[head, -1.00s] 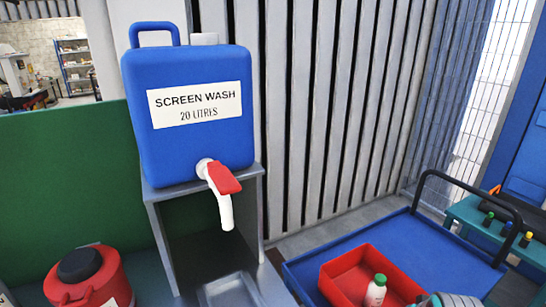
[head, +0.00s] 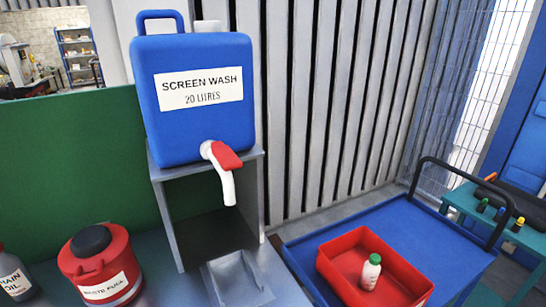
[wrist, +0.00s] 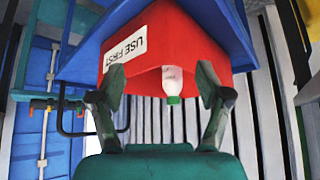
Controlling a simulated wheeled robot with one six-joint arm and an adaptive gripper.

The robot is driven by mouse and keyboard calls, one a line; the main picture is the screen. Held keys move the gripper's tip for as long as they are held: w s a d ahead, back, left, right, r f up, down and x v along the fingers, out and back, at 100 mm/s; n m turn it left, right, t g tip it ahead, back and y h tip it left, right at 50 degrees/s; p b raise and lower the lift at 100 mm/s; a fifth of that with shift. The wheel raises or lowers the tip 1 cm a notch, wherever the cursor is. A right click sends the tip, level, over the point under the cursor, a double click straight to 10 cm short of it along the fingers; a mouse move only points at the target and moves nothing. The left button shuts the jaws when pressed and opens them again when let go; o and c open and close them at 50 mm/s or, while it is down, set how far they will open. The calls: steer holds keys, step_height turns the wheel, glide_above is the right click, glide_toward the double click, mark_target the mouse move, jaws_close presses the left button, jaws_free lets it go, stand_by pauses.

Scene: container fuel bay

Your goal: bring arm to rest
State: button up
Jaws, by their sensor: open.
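My gripper (wrist: 165,112) shows in the wrist view with its two dark fingers apart and nothing between them. The wrist view appears upside down. Beyond the fingers is a red tray (wrist: 190,45) with a "USE FIRST" label, and a white bottle with a green cap (wrist: 173,85) in it. In the head view the same bottle (head: 371,272) stands in the red tray (head: 410,285) on a blue cart (head: 335,232). My gripper is not visible in the head view.
A blue screen wash container (head: 200,125) with a red-handled tap (head: 224,156) sits on a grey stand (head: 165,215). A red waste can (head: 100,262) and a drain oil bottle (head: 14,275) stand at left. A dark cart handle (head: 462,172) rises at right, near a teal bench (head: 462,196).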

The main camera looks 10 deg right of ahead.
steer(key=s+a+f+n+t, duration=0.1)
steer(key=s+a+f+t, duration=0.1)
steer(key=s+a+f, duration=0.4)
steer(key=s+a+f+n+t, duration=0.1)
steer(key=s+a+t, duration=0.1)
steer(key=s+a, duration=0.35)
steer(key=s+a+r+n+t+y, duration=0.1)
steer(key=s+r, duration=0.3)
steer(key=s, duration=0.5)
steer(key=s+a+r+n+t+y, duration=0.1)
steer(key=s+a+r+t, duration=0.1)
steer(key=s, duration=0.8)
step_height(320, 180, up, 3)
steer(key=shift+a+f+t+y, duration=0.1)
steer(key=shift+a+t+y, duration=0.2)
steer(key=shift+t, duration=0.2)
